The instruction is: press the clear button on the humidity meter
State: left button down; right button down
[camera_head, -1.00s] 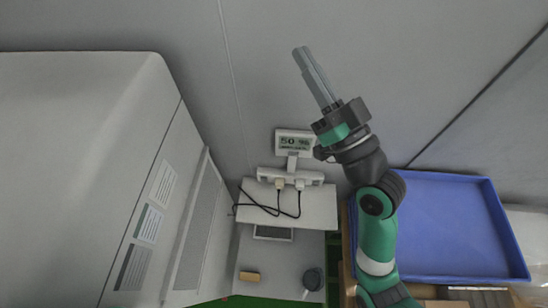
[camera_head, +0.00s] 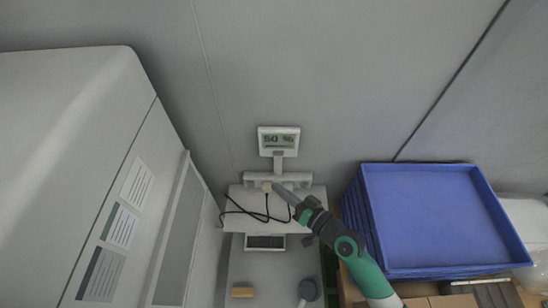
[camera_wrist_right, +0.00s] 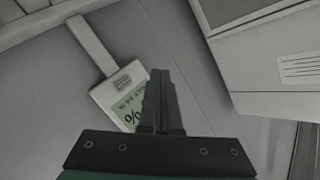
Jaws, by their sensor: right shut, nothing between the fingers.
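The humidity meter (camera_head: 278,141) is a white box on a short post with a green-grey screen reading "50 %". In the right wrist view the meter (camera_wrist_right: 103,97) appears tilted and upside down, with a small grey button-like patch (camera_wrist_right: 122,82) near its post-side edge. The gripper partly covers the meter there. My right gripper (camera_head: 277,188) is shut and empty. In the head view it lies below the meter, over the power strip. In the wrist view its fingertips (camera_wrist_right: 159,72) are right of the grey patch; contact cannot be told. My left gripper is out of view.
A white power strip (camera_head: 304,180) with plugs and black cables (camera_head: 243,209) sits on a small shelf below the meter. A large white cabinet (camera_head: 70,120) stands at left. Blue stacked trays (camera_head: 435,215) are at right. The wall around the meter is clear.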

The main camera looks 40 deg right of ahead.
aim_at(278, 154)
jog(key=shift+d+f, duration=0.1)
jog(key=shift+d, duration=0.15)
jog(key=w+d+b, duration=0.3)
jog(key=w+d, duration=0.3)
jog(key=shift+b, duration=0.3)
jog(key=shift+w+d, duration=0.1)
jog(key=shift+d, duration=0.05)
dwell(1.9)
jog(key=shift+w+d+b, duration=0.2)
jog(key=shift+b, duration=0.1)
jog(key=shift+w, duration=0.1)
